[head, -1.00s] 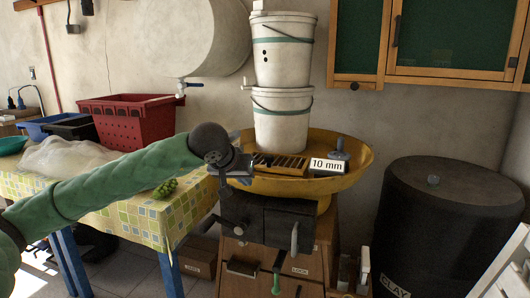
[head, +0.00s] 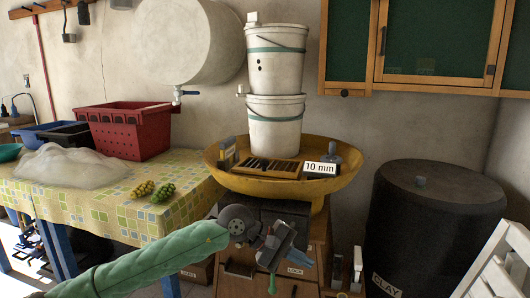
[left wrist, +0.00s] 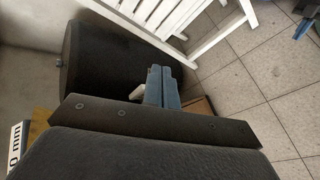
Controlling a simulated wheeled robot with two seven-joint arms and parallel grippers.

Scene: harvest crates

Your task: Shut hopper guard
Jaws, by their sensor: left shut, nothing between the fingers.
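A wide yellow round pan (head: 228,181), which looks like the hopper, sits on a wooden stand. A slotted grate (head: 272,168) in a wooden frame lies in it; I cannot tell whether this is the guard. A dark box-like body (head: 296,207) is under the pan, partly hidden by my left arm. My left gripper (head: 272,252) is in front of this body, below the pan, shut and empty. Its blue-grey fingers (left wrist: 162,86) are together in the left wrist view.
Two stacked white buckets (head: 275,122) and a "10 mm" block (head: 319,170) stand in the pan. A black CLAY drum (head: 430,225) and white slatted frame (head: 492,270) are at right. A table (head: 105,215) with a red crate (head: 128,134) is at left.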

